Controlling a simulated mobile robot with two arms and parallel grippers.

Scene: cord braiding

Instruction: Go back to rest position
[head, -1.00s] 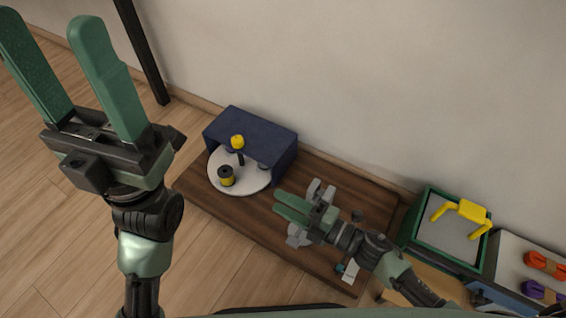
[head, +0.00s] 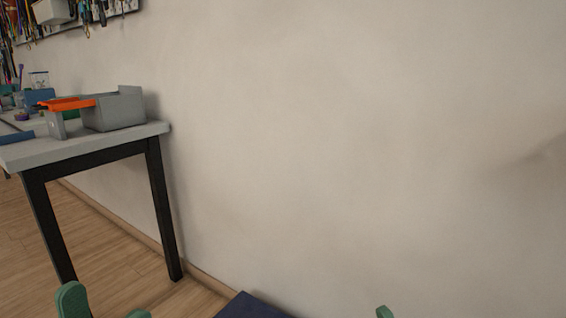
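My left gripper (head: 105,306) shows only as two green fingertips at the bottom edge, left of centre. The tips are apart with nothing seen between them. My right gripper (head: 384,312) shows only as one small green tip at the bottom edge, right of centre; the rest of it is out of frame. The top of a dark blue box (head: 250,306) shows at the bottom edge between the two grippers. The wooden board and the cord parts are out of view.
A grey-topped table (head: 90,143) with black legs stands at the left against the wall. On it are a grey box (head: 117,110), an orange piece (head: 68,103) and small items. Tools hang above. A bare wall (head: 370,140) fills the middle and right.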

